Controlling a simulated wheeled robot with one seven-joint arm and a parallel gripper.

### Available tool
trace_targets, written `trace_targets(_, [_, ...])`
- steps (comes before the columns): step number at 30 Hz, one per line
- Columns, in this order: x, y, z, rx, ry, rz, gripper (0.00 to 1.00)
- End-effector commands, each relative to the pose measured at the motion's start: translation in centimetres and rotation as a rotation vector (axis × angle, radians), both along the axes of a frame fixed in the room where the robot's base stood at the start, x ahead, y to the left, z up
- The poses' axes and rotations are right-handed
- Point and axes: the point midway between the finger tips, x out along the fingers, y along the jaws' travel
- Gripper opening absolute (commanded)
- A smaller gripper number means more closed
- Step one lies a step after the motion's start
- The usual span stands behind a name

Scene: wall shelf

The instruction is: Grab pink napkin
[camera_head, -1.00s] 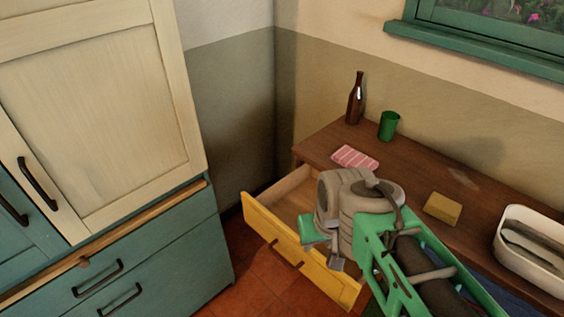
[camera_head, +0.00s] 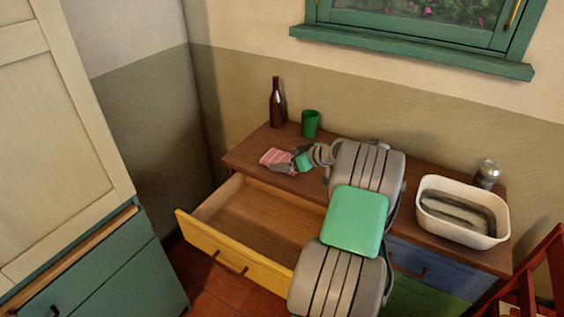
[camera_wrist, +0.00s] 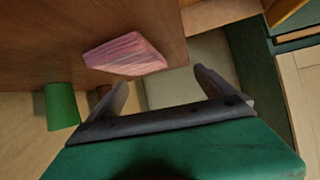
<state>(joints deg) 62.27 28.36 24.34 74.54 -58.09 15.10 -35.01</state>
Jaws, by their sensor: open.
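The pink striped napkin (camera_head: 274,157) lies on the brown wooden top near its left end, in front of the bottle and the green cup. My gripper (camera_head: 286,166) is low over the top at the napkin's right side in the head view. In the wrist view, the napkin (camera_wrist: 125,54) lies beyond the fingers of my gripper (camera_wrist: 161,84), nearer the left finger. The fingers are spread apart with nothing between them. I cannot tell whether a finger touches the napkin.
A brown bottle (camera_head: 277,104) and a green cup (camera_head: 310,124) stand behind the napkin. A yellow drawer (camera_head: 232,254) hangs open below. A white tub (camera_head: 462,228) and a metal can (camera_head: 487,174) are at the right. A tall cabinet (camera_head: 60,140) stands at the left.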

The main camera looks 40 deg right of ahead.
Motion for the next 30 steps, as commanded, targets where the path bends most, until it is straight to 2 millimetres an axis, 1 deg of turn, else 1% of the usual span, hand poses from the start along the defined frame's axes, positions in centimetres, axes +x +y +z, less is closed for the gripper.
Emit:
trace_targets(1, [-1.1, -2.3, -0.7, -0.001, -0.042, -0.019, 0.99])
trace_targets(3, [-1.8, -3.8, -1.0, -0.008, -0.083, -0.026, 1.0])
trace_targets(4, [-1.8, -4.0, -1.0, -0.011, -0.093, -0.026, 1.0])
trace_targets(11, [0.8, -3.9, -2.3, -0.011, -0.098, -0.026, 1.0])
trace_targets(15, [3.0, -3.8, -3.5, -0.01, -0.096, -0.025, 1.0])
trace_targets(18, [4.3, -3.7, -4.3, -0.012, -0.096, -0.027, 1.0])
trace_targets(21, [4.8, -3.6, -4.5, -0.013, -0.097, -0.027, 1.0])
trace_targets(26, [4.7, -3.7, -4.6, -0.013, -0.097, -0.028, 1.0])
trace_targets(30, [4.7, -3.7, -4.6, -0.013, -0.096, -0.028, 0.89])
